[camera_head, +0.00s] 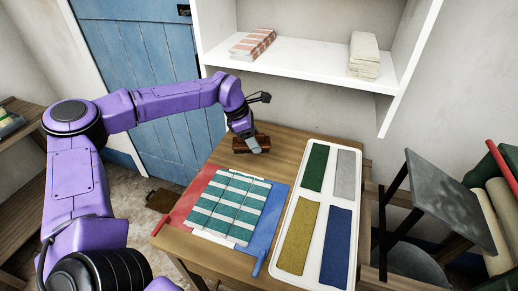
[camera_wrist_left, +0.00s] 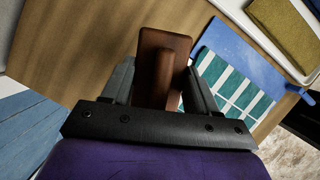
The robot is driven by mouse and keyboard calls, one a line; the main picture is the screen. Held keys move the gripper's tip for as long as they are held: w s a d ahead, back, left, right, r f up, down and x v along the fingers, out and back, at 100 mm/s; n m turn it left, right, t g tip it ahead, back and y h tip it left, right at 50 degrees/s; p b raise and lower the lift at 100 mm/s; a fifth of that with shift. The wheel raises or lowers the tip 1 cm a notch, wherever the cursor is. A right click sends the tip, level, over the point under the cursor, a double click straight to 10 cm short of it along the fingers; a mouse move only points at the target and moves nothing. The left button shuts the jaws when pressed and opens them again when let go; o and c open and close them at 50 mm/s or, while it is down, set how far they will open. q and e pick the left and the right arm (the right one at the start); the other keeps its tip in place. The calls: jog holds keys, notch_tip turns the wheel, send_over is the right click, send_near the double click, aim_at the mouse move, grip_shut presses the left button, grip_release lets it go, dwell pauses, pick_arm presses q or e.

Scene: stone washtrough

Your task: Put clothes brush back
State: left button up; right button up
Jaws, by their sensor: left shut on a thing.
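The clothes brush (camera_head: 264,141) is a reddish-brown wooden block with a raised handle. It is at the far left part of the wooden table, behind the striped cloth. My left gripper (camera_head: 253,146) points down on it. In the left wrist view the brush (camera_wrist_left: 178,43) lies between the two fingers, and the gripper (camera_wrist_left: 162,82) is shut on its handle. The brush's underside is hidden, and I cannot tell whether it touches the table. My right gripper is not in view.
A green-and-white striped cloth (camera_head: 232,205) lies on a red and blue board (camera_head: 268,222). A white tray (camera_head: 328,207) with several coloured strips lies to its right. A white shelf (camera_head: 300,70) with folded cloths overhangs behind. A grey panel (camera_head: 450,208) stands right of the table.

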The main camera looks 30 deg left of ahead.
pick_arm(q)
jog(key=w+f, duration=0.2)
jog(key=w+a+f, duration=0.1)
jog(key=w+f, duration=0.1)
jog(key=f, duration=0.1)
jog(key=shift+w+f+p, duration=0.15)
jog(key=shift+f+p, duration=0.2)
jog(key=shift+p, duration=0.05)
notch_tip(320, 180, down, 3)
jog(key=shift+r, duration=0.15)
jog(key=shift+w+f, duration=0.1)
jog(key=shift+f, duration=0.3)
jog(key=o, duration=1.1)
jog(key=shift+r+p, duration=0.4)
jog(key=b+v, duration=0.2)
jog(key=v, duration=0.5)
